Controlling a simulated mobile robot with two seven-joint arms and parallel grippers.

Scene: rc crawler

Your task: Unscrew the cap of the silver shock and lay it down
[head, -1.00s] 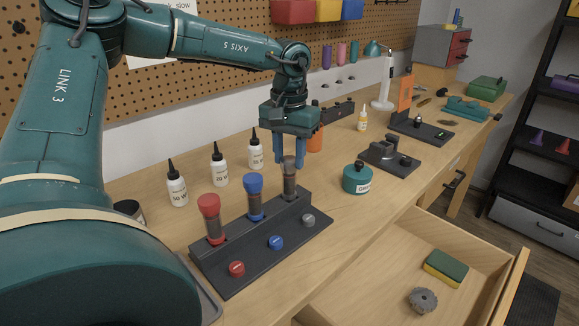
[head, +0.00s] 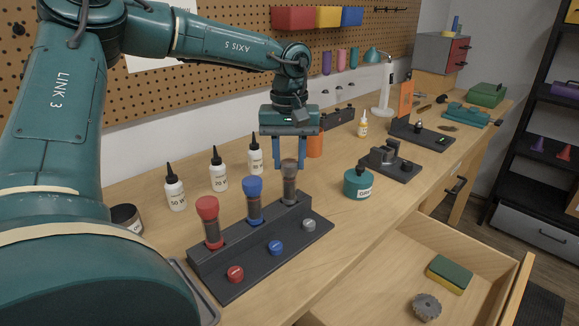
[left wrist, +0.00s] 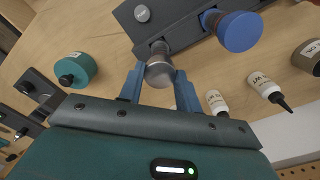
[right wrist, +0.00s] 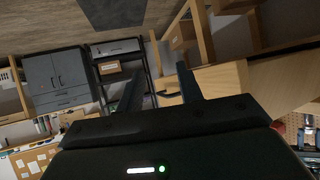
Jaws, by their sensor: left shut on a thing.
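The silver shock (head: 289,191) stands upright in the right slot of the dark stand (head: 213,279), with its grey cap (head: 289,168) on top. My left gripper (head: 289,165) points down over it and is shut on this cap, one blue finger on each side. The cap also shows between the fingers in the left wrist view (left wrist: 159,72). The cap's thread is hidden. My right gripper (right wrist: 158,88) shows only in its own wrist view, with its fingers apart and nothing between them, away from the stand.
Red (head: 208,207) and blue (head: 253,186) shocks stand in the same stand, with red, blue and silver discs along its front. White bottles (head: 219,171) are behind. A teal jar (head: 357,182) is at right. An open drawer (head: 390,292) lies below; bench between stand and jar is clear.

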